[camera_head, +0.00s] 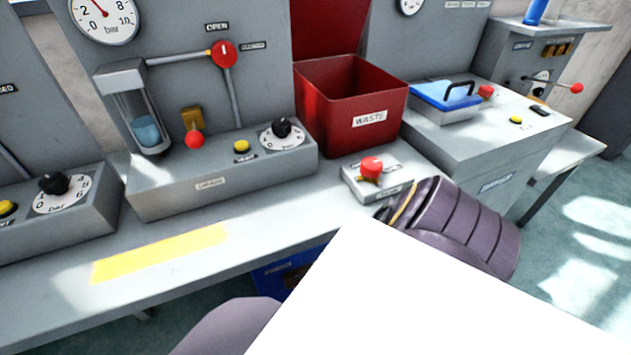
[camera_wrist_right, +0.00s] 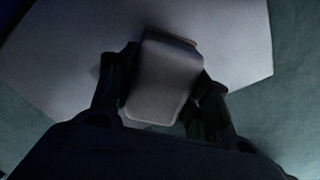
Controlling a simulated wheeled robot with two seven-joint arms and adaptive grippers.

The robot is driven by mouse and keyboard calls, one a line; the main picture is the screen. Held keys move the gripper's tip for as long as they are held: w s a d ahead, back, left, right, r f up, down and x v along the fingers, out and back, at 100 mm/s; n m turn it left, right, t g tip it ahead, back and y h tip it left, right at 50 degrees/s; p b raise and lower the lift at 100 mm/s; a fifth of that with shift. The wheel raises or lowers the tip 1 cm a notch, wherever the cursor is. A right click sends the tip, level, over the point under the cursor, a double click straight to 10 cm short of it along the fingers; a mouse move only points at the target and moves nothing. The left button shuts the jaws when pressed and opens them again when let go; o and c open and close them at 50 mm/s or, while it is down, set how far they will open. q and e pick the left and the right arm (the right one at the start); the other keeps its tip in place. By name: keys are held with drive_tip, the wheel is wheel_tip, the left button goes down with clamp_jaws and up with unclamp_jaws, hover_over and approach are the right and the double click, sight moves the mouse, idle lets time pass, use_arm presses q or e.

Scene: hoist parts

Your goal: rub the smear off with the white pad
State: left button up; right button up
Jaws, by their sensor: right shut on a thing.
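The white pad (camera_wrist_right: 162,82) is clamped between the two dark fingers of my right gripper (camera_wrist_right: 160,90) in the right wrist view. Behind it is a broad pale panel (camera_wrist_right: 225,35); I cannot tell whether the pad touches it. A large, plain white panel (camera_head: 430,300) fills the lower right of the head view, close to the camera, and hides what is under it. My right gripper does not show in the head view. No smear can be made out on the visible panel surfaces. My left gripper is not in view.
A grey bench (camera_head: 60,300) with a yellow strip (camera_head: 160,253) runs along the left. On it stand a control box (camera_head: 225,180), a red waste bin (camera_head: 350,130) and a red-button box (camera_head: 378,180). A blue-lidded box (camera_head: 445,100) sits farther right. Bare floor shows at right.

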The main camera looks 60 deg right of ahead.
drive_tip(key=shift+w+a+f, duration=0.1)
drive_tip(key=shift+w+a, duration=0.05)
drive_tip(key=shift+a, duration=0.4)
drive_tip(key=shift+w+a, duration=0.4)
drive_tip(key=shift+a, duration=0.3)
drive_tip(key=shift+w+a+b, duration=0.2)
drive_tip(key=shift+w+a, duration=0.5)
drive_tip(key=shift+a, duration=0.3)
drive_tip(key=shift+w+a+b, duration=0.2)
drive_tip(key=shift+w+a, duration=0.45)
drive_tip(key=shift+a, duration=0.35)
drive_tip(key=shift+a, duration=0.1)
